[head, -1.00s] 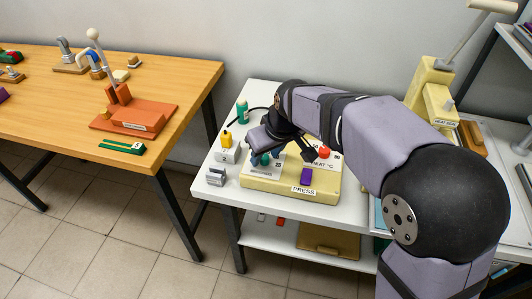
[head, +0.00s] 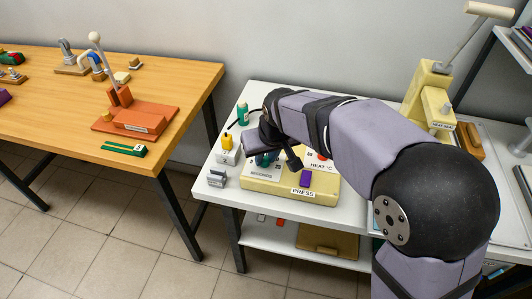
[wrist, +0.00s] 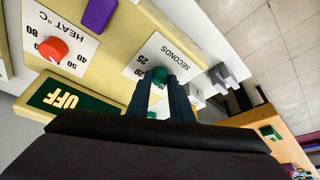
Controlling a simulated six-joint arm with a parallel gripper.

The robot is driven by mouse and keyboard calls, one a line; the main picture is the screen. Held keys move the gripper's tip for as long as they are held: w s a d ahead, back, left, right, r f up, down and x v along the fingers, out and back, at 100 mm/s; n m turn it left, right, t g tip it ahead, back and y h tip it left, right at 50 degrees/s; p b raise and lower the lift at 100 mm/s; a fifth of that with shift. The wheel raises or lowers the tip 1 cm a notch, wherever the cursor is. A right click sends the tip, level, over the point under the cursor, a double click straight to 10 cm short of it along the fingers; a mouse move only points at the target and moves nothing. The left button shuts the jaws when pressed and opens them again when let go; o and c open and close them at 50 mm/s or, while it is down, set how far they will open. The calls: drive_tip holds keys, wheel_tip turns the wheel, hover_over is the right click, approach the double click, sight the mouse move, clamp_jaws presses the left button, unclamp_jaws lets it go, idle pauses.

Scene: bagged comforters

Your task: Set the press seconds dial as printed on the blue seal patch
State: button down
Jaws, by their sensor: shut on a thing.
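The press (head: 290,187) is a cream control box on the white table. The seconds dial is a teal knob (wrist: 160,75) on a white plate (wrist: 152,52) marked SECONDS, with 25 and 20 legible. My gripper (wrist: 162,88) is shut on this dial, one dark finger on each side. The dial's pointer and other numbers are hidden. I cannot make out a blue seal patch in either view.
A red heat dial (wrist: 54,49), a purple block (head: 305,178) and a green OFF display (wrist: 68,101) are on the press. A yellow-topped piece (head: 227,143), a grey clamp-like piece (head: 217,177) and a green bottle (head: 242,114) stand left of it.

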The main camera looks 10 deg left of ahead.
sight(261, 175)
drive_tip(key=m, duration=0.2)
drive_tip(key=m+h, duration=0.1)
drive_tip(key=m, duration=0.1)
drive_tip(key=shift+a+t, duration=0.2)
drive_tip(key=shift+t, duration=0.2)
drive_tip(key=shift+m+h+b, duration=0.5)
drive_tip(key=shift+m+h, duration=0.2)
drive_tip(key=shift+m, duration=0.5)
drive_tip(key=c, duration=1.6)
unclamp_jaws()
drive_tip(key=shift+r, duration=0.1)
drive_tip(key=v, duration=0.7)
drive_tip(key=shift+s, duration=0.15)
